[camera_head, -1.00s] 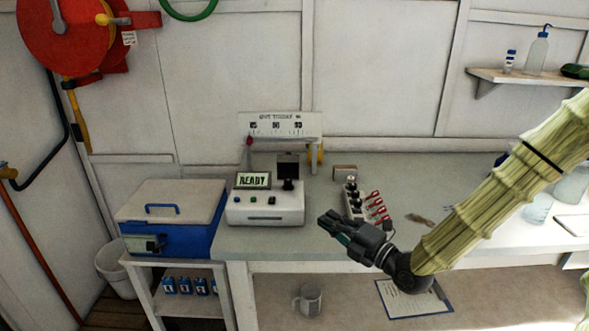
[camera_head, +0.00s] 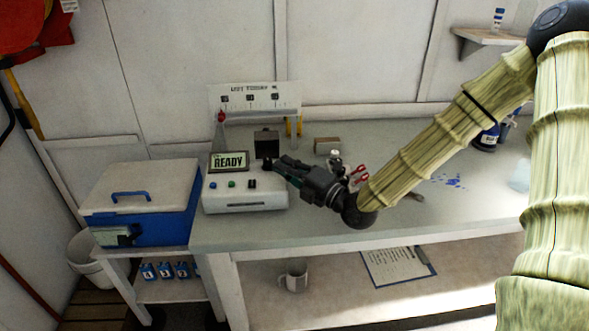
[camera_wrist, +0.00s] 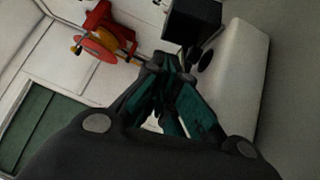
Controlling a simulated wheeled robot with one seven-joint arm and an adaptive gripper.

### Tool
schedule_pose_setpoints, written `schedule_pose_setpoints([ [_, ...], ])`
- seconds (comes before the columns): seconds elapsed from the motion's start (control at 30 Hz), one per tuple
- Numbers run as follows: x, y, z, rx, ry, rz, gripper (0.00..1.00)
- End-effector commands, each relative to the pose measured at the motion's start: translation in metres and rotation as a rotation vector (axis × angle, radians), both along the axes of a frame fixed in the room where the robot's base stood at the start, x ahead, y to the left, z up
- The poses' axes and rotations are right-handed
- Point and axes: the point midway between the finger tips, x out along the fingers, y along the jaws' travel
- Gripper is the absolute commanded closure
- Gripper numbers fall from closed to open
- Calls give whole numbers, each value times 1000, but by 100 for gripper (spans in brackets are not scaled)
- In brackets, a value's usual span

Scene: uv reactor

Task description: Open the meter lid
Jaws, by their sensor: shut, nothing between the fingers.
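The meter (camera_head: 245,198) is a white box with a lit READY screen (camera_head: 229,161) and small buttons, at the left end of the bench. A black boxy part (camera_head: 266,144), which looks like its lid, stands at the meter's back right; I cannot tell whether it is open. My gripper (camera_head: 271,164) is shut and empty, its fingertips just in front of and below the black part. In the wrist view, my fingertips (camera_wrist: 162,68) are close to the black part (camera_wrist: 191,20) and the white meter body (camera_wrist: 235,70). Contact is unclear.
A blue and white cooler (camera_head: 146,205) stands left of the bench. Behind the meter is a sign strip (camera_head: 252,98). A small cardboard box (camera_head: 327,145) and a rack with red-handled items (camera_head: 357,174) sit to the right of the meter. The front bench edge is clear.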

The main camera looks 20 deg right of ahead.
Motion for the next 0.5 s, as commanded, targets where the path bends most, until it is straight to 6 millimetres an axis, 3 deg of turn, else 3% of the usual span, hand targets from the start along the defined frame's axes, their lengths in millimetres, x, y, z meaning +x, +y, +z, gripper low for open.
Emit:
schedule_pose_setpoints([
  [0.23,34,20,6,1,1,2,100],
  [0.5,63,12,12,0,-1,3,100],
])
